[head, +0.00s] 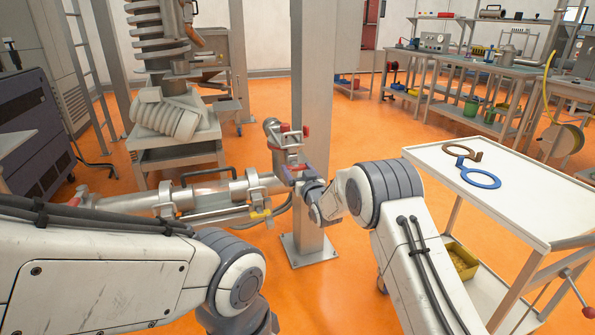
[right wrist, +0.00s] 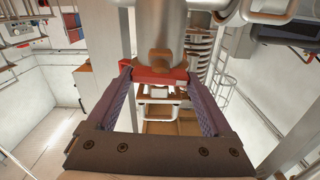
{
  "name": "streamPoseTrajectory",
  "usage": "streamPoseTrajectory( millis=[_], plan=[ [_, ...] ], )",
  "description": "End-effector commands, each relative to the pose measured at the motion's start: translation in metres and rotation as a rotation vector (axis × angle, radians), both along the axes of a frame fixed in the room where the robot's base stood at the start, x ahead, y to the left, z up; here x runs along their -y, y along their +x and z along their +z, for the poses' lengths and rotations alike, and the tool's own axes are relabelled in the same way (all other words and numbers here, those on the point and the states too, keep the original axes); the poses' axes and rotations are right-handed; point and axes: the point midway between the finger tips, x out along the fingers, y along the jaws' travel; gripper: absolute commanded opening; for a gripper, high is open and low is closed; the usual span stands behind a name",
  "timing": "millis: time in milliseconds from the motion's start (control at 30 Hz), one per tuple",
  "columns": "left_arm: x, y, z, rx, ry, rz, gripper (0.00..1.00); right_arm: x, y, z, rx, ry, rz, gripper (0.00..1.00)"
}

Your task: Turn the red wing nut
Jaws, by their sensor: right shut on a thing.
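The red wing nut (right wrist: 158,76) spans the space between my right fingertips in the right wrist view, below a grey metal fitting. My right gripper (right wrist: 158,82) is shut on it, one purple-grey pad at each end. In the head view my right gripper (head: 292,174) is at the clamp on the upright end of the grey pipe (head: 272,130), in front of the column. My fingers partly hide the nut there. Only the arm of my left side shows at lower left; its gripper is out of the frame.
A grey column (head: 314,90) stands behind. A white cart (head: 530,205) at right carries a brown and a blue ring-shaped tool. Orange floor is open between.

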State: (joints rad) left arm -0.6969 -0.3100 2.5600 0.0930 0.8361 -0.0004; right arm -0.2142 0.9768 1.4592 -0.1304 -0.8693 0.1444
Motion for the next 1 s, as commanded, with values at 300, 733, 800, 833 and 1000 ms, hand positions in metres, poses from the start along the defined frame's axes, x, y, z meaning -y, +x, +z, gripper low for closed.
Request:
streamPoseTrajectory(
  millis=[300,733,800,833,1000],
  plan=[
    [0.0,0.0,-0.011,0.0,0.0,0.0,0.5,0.0,0.0,-0.001,-0.07,0.218,0.001,0.29],
    [0.0,0.0,-0.021,0.0,0.0,0.0,0.5,0.001,0.0,-0.002,-0.198,0.606,0.001,0.29],
    [0.0,0.0,-0.023,0.0,0.0,0.0,0.5,0.002,0.0,-0.002,-0.218,0.668,0.001,0.29],
    [0.0,0.0,-0.023,0.0,0.0,0.0,0.5,0.002,0.0,-0.002,-0.227,0.696,0.001,0.29],
    [0.0,0.0,-0.025,0.0,0.0,0.0,0.5,0.002,0.0,-0.002,-0.277,0.849,0.001,0.29]
  ],
)
